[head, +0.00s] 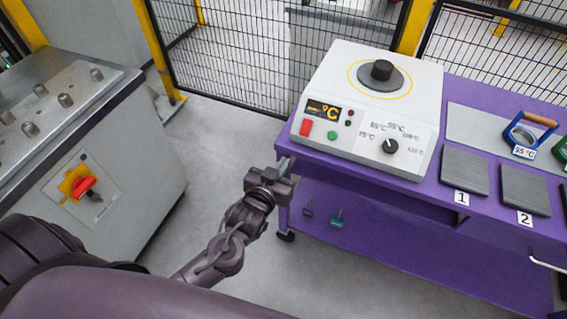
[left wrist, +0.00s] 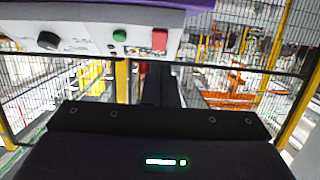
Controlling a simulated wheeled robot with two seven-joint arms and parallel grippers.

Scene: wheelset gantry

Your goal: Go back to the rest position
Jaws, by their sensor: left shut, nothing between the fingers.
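My left gripper (head: 284,166) is at the near left corner of the purple workbench (head: 375,205), low in front of the white heater unit. Its fingers are shut with nothing between them. In the left wrist view the dark fingers (left wrist: 160,88) stand together beyond the black gripper body. My right gripper is out of view.
A grey cabinet (head: 125,175) with a red rotary switch (head: 83,187) stands on the left. Wire fence (head: 225,60) closes the back. Grey floor (head: 205,150) is free between cabinet and bench.

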